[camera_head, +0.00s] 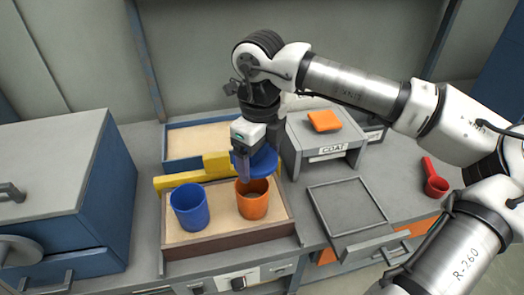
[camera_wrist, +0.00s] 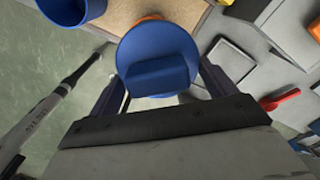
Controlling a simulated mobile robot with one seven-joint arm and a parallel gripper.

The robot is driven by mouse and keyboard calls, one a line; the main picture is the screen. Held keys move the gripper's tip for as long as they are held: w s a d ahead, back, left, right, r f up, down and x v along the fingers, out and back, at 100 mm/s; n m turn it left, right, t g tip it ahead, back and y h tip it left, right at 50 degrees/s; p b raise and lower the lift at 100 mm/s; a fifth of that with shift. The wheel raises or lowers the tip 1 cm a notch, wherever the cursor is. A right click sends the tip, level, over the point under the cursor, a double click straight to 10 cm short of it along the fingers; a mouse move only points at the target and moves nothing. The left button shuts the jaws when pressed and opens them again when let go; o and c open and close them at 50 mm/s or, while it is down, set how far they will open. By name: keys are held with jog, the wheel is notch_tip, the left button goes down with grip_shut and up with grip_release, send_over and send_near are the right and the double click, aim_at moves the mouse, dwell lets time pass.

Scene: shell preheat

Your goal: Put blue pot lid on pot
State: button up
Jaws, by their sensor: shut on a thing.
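The round blue pot lid (camera_head: 264,163) is in my gripper (camera_head: 245,165), above and just behind the orange pot (camera_head: 252,203). In the wrist view the lid (camera_wrist: 155,45) faces the camera, with its block-shaped handle between the two fingers of my gripper (camera_wrist: 160,82). An open blue pot (camera_head: 190,210) stands left of the orange pot on the tan tray (camera_head: 222,230). The orange pot's opening is uncovered in the head view. In the wrist view the lid hides most of the orange pot, and part of the blue pot (camera_wrist: 72,10) shows at upper left.
A yellow bar (camera_head: 180,179) lies behind the pots. A grey stand marked COAT (camera_head: 330,152) with an orange block (camera_head: 324,120) is at right. A blue-grey cabinet (camera_head: 110,200) stands left.

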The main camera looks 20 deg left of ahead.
jog(key=shift+s+a, duration=0.35)
jog(key=shift+s, duration=0.1)
jog(key=shift+f, duration=0.1)
jog(key=shift+f+b, duration=1.55)
jog(key=shift+f, duration=1.25)
jog(key=shift+b, duration=0.6)
jog(key=shift+f+b, duration=0.6)
jog(key=o, duration=0.7)
jog(key=shift+r+p, duration=3.25)
jog(key=shift+r, duration=2.3)
